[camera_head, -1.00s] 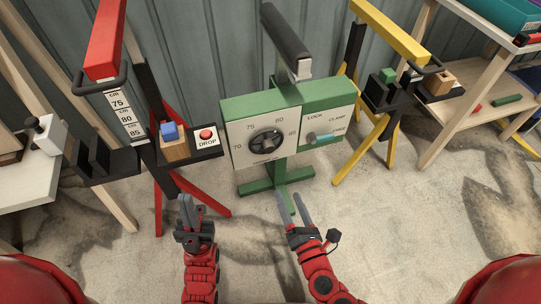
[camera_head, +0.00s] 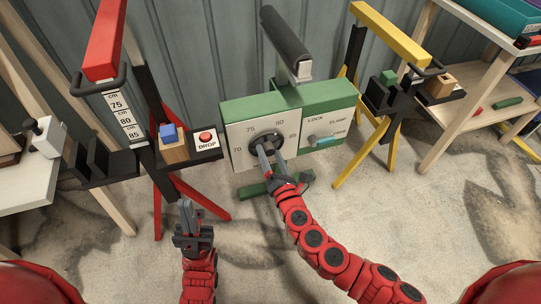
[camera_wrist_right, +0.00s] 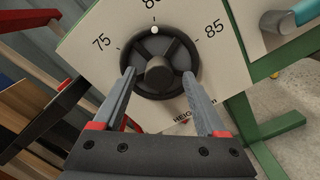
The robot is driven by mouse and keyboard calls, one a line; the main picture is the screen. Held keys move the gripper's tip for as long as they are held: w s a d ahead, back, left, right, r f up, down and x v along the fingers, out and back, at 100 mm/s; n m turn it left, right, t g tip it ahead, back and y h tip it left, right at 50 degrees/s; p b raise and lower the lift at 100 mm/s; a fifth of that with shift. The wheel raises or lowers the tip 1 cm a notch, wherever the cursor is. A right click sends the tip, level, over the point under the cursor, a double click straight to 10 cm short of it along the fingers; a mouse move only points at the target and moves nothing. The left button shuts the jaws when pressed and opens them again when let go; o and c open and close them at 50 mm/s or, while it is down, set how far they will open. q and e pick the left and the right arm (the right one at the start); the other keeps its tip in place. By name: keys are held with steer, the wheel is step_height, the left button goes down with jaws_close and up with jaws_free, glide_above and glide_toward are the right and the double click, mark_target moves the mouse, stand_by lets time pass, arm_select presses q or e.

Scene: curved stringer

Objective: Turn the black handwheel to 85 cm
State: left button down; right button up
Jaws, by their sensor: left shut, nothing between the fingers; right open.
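The black handwheel (camera_head: 259,137) sits on the pale dial face of the green stand (camera_head: 345,92), with marks 70, 75, 80 and 85 around it. In the right wrist view the handwheel (camera_wrist_right: 158,47) has a white dot on its rim, at the 80 mark. My right gripper (camera_head: 269,152) is open in front of the wheel, one finger towards each side of it. In the wrist view its fingertips (camera_wrist_right: 158,72) overlap the wheel's lower part; I cannot tell whether they touch it. My left gripper (camera_head: 187,207) is shut and empty, low and left of the stand.
A clamp lever (camera_head: 325,141) with a teal handle is right of the dial. A red stand (camera_head: 104,40) with a height scale and a red DROP button (camera_head: 206,137) is at left. A yellow stand (camera_head: 390,35) is at right.

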jaws_close()
stand_by(0.4)
steer(key=shift+m, duration=0.3)
steer(key=m+b, duration=0.1)
steer(key=m, duration=0.1)
steer(key=shift+m, duration=0.3)
steer(key=m+b, duration=0.1)
steer(key=m, duration=0.1)
steer(key=shift+r+m, duration=0.1)
steer(key=shift+m, duration=0.3)
steer(key=m, duration=0.3)
steer(key=shift+m, duration=1.5)
